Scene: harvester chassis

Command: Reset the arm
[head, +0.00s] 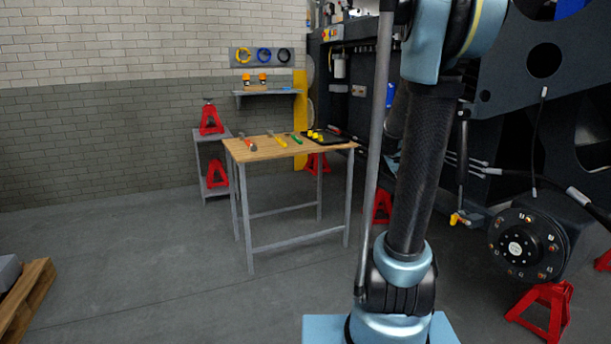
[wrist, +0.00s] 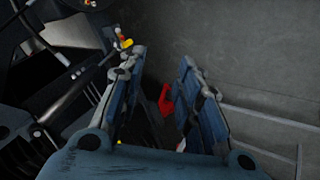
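My gripper (wrist: 160,95) shows in the wrist view, with its two blue-grey fingers spread apart. Nothing is held between the fingers; a red stand (wrist: 166,99) and the grey floor show behind the gap. In the head view my arm rises at the right of centre, and my gripper is outside that picture.
A wooden-topped workbench (head: 290,151) with several tools stands left of my arm. The dark harvester chassis (head: 500,110) fills the right, with a wheel hub (head: 527,245) above a red jack stand (head: 545,312). A pallet (head: 25,300) lies at lower left. The floor between is clear.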

